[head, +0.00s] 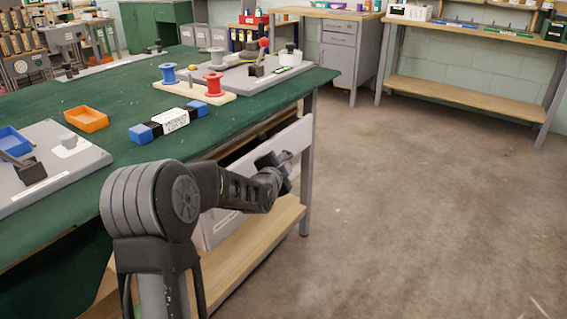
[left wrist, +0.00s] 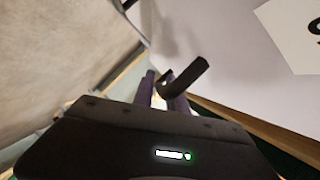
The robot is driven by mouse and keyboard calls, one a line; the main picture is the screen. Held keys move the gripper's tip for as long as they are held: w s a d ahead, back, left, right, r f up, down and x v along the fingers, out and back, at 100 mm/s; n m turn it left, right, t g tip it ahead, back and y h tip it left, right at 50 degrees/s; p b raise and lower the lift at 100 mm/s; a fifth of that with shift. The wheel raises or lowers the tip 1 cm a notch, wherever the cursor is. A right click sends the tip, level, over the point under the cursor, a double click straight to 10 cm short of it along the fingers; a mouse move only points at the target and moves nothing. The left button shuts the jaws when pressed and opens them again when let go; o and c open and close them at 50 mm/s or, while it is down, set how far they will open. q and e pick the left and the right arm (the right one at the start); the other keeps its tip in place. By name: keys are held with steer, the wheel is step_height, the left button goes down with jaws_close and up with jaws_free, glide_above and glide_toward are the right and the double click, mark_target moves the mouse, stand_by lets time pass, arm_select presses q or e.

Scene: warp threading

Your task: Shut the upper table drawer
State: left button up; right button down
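The upper drawer's pale front (head: 296,138) shows under the green table top, at the side facing the aisle. A dark gap above it shows that it stands partly pulled out. My left gripper (head: 283,164) is at this front, and its fingers are mostly hidden by my wrist. In the left wrist view the two purple fingers (left wrist: 160,86) are close together beside a dark curved handle (left wrist: 188,76) on the pale drawer front (left wrist: 225,55). I cannot tell whether they hold it. My right gripper is not in view.
The green table (head: 115,85) carries an orange bin (head: 86,119), a blue-ended block (head: 168,122) and a board with spools (head: 194,90). A wooden lower shelf (head: 262,235) lies below the drawer. The concrete floor (head: 425,190) to the right is clear.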

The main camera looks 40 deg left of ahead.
arm_select(q)
jaws_close()
stand_by(1.2)
